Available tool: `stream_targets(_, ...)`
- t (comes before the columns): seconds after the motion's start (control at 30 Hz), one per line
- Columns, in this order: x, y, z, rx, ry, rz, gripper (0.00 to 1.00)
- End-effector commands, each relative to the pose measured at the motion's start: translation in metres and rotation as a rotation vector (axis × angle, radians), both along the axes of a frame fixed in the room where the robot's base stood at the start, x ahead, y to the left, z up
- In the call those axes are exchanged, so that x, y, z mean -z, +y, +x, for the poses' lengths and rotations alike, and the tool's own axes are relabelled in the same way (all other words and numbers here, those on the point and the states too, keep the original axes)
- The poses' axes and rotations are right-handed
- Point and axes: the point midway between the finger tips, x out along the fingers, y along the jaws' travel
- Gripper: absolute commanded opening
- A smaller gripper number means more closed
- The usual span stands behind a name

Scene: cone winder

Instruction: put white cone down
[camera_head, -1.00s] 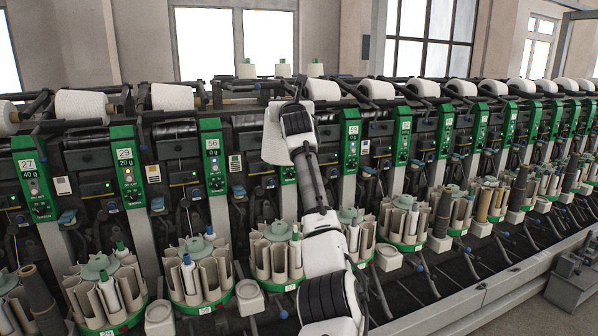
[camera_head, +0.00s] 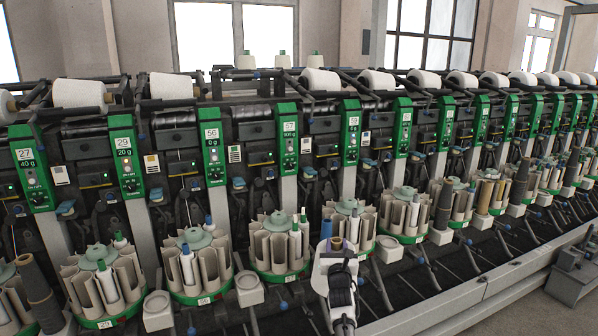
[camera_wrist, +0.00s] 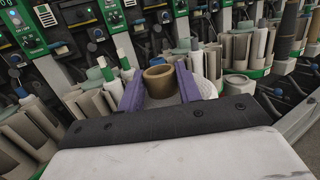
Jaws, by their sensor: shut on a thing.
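My gripper (camera_wrist: 160,88) shows in the wrist view with two purple fingers closed around a brown tube end (camera_wrist: 158,80). A white, textured surface (camera_wrist: 208,63) shows just beyond the right finger and looks like part of the white cone; most of it is hidden by the gripper. In the head view my gripper (camera_head: 336,246) is low at the front of the machine, near the bottom centre. The brownish tube end shows there too, small and partly covered. The underside of the held thing is hidden, so I cannot tell whether it touches anything.
Round bobbin magazines (camera_head: 277,245) with green bases stand along the machine front. White packages (camera_head: 320,81) lie along the upper rail, and several white cones (camera_head: 283,60) stand on top.

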Motion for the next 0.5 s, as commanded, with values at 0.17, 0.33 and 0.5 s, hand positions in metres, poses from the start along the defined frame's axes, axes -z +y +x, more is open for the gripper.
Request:
stream_targets(0.17, 0.080, -0.008, -0.043, 0.011, -0.002, 0.004, 0.00)
stream_targets(0.33, 0.147, -0.008, -0.089, 0.016, -0.003, 0.003, 0.00)
stream_targets(0.5, 0.209, 0.000, -0.140, 0.014, -0.002, 0.005, 0.00)
